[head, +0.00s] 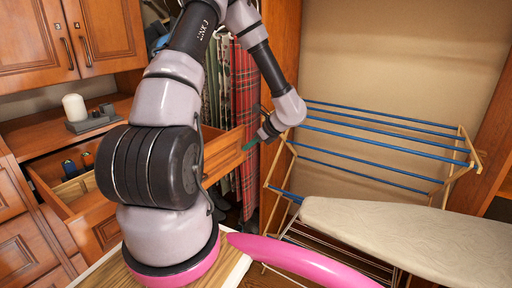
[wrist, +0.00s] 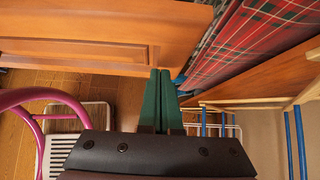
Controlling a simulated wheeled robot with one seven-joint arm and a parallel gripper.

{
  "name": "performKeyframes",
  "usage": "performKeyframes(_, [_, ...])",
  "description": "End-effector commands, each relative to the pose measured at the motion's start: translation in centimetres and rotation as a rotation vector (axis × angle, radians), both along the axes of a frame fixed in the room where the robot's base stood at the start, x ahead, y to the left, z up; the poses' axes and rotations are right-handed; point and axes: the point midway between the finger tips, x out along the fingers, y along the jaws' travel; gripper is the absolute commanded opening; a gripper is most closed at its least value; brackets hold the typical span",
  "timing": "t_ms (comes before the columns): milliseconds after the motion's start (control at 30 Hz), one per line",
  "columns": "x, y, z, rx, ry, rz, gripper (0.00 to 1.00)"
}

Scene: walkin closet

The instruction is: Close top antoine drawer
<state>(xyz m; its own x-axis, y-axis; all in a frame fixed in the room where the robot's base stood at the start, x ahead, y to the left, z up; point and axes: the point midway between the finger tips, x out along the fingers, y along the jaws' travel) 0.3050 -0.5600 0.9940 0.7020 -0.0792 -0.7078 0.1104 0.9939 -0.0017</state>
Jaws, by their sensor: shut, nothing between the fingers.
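The open wooden drawer (head: 226,157) sticks out from the cabinet under the counter, with small dark and orange items inside. My arm hides the middle of its front. My gripper (head: 250,145) is at the right end of the drawer front, on its outer side. In the wrist view, the drawer front (wrist: 90,42) fills the upper left. The green fingers of my gripper (wrist: 160,75) are shut and empty, their tips at the panel's right end. I cannot tell whether they touch it.
A drying rack (head: 385,135) with blue rods and an ironing board (head: 400,235) stand at the right. Hanging clothes (head: 245,110) are behind the drawer. A white candle (head: 75,107) stands on the counter (head: 30,142).

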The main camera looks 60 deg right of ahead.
Motion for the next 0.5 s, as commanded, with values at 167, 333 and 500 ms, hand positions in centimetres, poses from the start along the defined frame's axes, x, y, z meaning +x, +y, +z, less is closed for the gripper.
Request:
performKeyframes(167, [0.27, -0.02, 0.01, 0.000, 0.000, 0.000, 0.00])
performKeyframes(333, [0.25, -0.02, 0.02, 0.001, 0.000, -0.001, 0.00])
performKeyframes(500, [0.66, -0.04, 0.03, 0.001, -0.001, 0.001, 0.00])
